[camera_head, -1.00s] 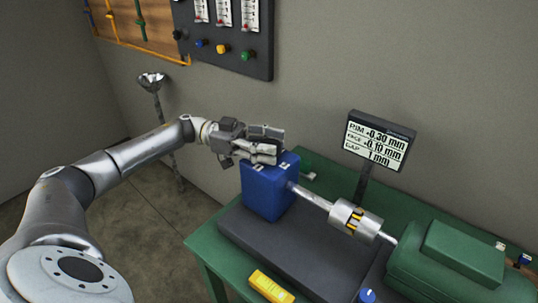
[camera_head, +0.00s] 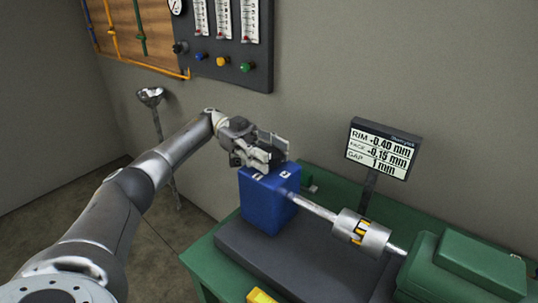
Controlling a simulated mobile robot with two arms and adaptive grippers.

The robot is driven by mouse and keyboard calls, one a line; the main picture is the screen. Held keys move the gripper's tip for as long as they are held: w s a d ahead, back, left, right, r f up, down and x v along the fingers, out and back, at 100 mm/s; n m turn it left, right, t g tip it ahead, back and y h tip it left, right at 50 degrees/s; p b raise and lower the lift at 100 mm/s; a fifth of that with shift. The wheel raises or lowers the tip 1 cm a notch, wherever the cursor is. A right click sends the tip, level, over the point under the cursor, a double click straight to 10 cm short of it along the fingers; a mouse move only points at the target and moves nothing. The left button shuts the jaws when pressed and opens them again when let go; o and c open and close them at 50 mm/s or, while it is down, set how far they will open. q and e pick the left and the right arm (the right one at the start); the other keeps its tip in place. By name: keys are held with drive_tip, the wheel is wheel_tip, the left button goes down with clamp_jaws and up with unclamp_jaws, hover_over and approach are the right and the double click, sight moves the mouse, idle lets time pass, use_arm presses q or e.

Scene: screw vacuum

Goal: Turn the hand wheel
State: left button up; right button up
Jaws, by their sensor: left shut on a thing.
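I cannot make out a hand wheel in this view. My left gripper (camera_head: 272,152) is at the top of a blue block (camera_head: 268,205), over its back left part. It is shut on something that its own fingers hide. From the block, a silver shaft (camera_head: 316,207) runs right to a silver coupling (camera_head: 360,233) with yellow inserts, and on to a green machine (camera_head: 475,265). A display (camera_head: 383,149) behind reads RIM -0.40 mm, FACE -0.15 mm, GAP 1 mm. My right gripper is not in view.
The block stands on a dark grey base (camera_head: 290,262) on a green table (camera_head: 205,265). A yellow object (camera_head: 262,296) lies at the bottom edge. A dark gauge panel (camera_head: 225,68) hangs on the wall. A metal funnel-like fixture (camera_head: 151,96) stands behind my left arm.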

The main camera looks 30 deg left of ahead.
use_arm(q)
drive_tip(key=shift+f, duration=0.2)
drive_tip(key=o, duration=1)
drive_tip(key=shift+d+r, duration=0.1)
drive_tip(key=shift+d, duration=0.05)
drive_tip(key=shift+r, duration=0.3)
wheel_tip(320, 180, up, 10)
drive_tip(key=shift+f, duration=0.25)
